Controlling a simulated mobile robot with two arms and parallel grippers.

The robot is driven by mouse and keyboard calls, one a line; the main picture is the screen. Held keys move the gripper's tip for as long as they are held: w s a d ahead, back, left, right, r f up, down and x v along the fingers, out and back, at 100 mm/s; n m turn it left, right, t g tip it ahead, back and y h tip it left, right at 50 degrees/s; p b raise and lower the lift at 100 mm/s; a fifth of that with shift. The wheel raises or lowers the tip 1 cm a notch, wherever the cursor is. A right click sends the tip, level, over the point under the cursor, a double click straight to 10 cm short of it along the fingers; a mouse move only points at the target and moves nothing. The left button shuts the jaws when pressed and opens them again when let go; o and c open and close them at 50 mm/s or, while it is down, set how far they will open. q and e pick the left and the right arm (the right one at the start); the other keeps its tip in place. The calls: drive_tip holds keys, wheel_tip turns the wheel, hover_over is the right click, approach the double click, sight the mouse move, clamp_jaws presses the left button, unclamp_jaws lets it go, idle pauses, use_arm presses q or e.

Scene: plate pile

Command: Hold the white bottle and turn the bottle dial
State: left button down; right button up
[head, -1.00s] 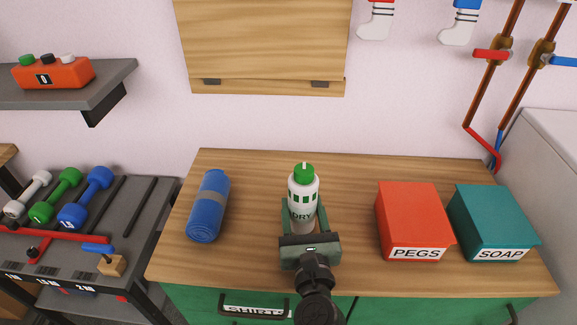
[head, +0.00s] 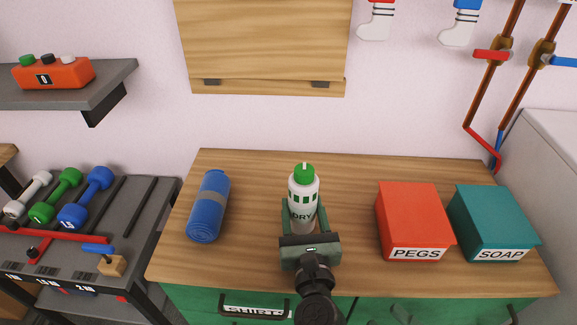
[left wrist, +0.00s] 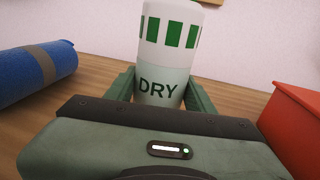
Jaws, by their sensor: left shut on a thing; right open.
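The white bottle (head: 303,192) stands upright near the middle of the wooden counter. It has green squares and dark lettering ending in "DRY". Its green dial (head: 304,174) is on top, with a small white mark. My left gripper (head: 304,219) is shut on the bottle from the front, one finger on each side. The left wrist view shows the bottle (left wrist: 165,55) between both fingers; its top is cut off there, and its base is hidden by the gripper.
A blue roll (head: 209,207) lies left of the bottle. A red PEGS box (head: 412,215) and a teal SOAP box (head: 492,220) stand to the right. The counter (head: 350,190) is bare between bottle and boxes. A wooden cabinet (head: 262,40) hangs above the back.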

drive_tip(key=w+d+r+n+g+y, duration=0.1)
drive_tip(key=w+r+n+g+y, duration=0.2)
drive_tip(key=r+n, duration=0.45)
drive_tip(key=w+d+r+n+g+y, duration=0.15)
drive_tip(key=r+n+g+y, duration=0.3)
drive_tip(key=r, duration=0.55)
drive_tip(key=w+d+r+n+g+y, duration=0.1)
drive_tip(key=w+r+n+g+y, duration=0.15)
drive_tip(key=r+n+g, duration=0.45)
drive_tip(key=n+t+h, duration=0.4)
drive_tip(key=n+h, duration=0.4)
drive_tip(key=n, duration=0.1)
approach(304, 173)
drive_tip(key=w+a, duration=0.3)
drive_tip(key=a, duration=0.9)
drive_tip(key=shift+a, duration=0.4)
drive_tip(key=shift+w, duration=0.1)
